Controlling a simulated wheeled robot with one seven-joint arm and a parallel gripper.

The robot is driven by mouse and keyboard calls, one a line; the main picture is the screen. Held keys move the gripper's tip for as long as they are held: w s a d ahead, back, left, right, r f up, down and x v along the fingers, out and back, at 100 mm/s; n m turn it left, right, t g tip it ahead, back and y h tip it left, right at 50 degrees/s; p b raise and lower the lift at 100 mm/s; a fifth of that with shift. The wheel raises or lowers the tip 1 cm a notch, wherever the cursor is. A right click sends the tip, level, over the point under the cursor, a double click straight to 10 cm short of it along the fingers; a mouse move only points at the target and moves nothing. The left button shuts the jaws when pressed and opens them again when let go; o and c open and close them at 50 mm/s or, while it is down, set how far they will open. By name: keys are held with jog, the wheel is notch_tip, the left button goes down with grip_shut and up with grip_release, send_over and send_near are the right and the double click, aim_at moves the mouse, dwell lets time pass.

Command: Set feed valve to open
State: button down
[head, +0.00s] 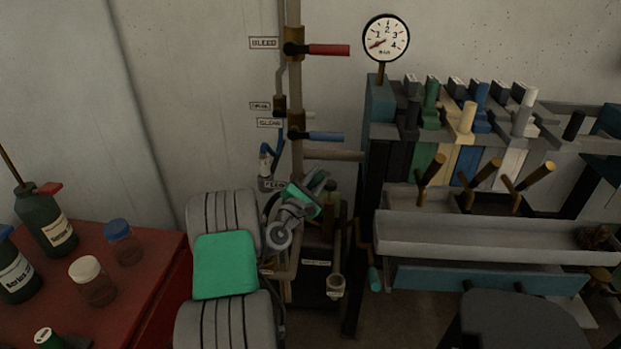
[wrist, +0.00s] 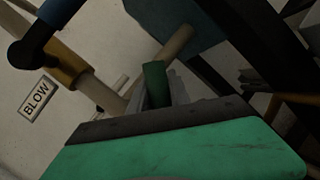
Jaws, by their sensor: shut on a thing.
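My gripper (head: 319,183) is low on the vertical pipe, in front of its lower end. In the wrist view its fingers close around a dark green handle (wrist: 155,84), which looks like the feed valve's lever. The valve body behind it is mostly hidden by my gripper and arm. A label (head: 273,184) left of my gripper is partly covered and I cannot read it for sure. The handle's exact angle to the pipe is hard to tell.
Above are a blue lever (head: 325,136) and a red lever (head: 328,50) marked BLEED. A pressure gauge (head: 386,38) stands upper right. A grey trough (head: 480,238) lies to the right. Bottles stand on a red cabinet (head: 150,290) at left.

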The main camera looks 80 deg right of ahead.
aim_at(312, 185)
jog(key=shift+r, duration=0.1)
jog(key=c, duration=1.2)
grip_release()
jog(key=shift+w+d, duration=0.1)
jog(key=b+v, duration=0.1)
jog(key=v, duration=0.6)
jog(key=shift+b, duration=0.3)
jog(key=shift+w+a, duration=0.1)
jog(key=shift+a, duration=0.3)
jog(key=shift+c, duration=0.2)
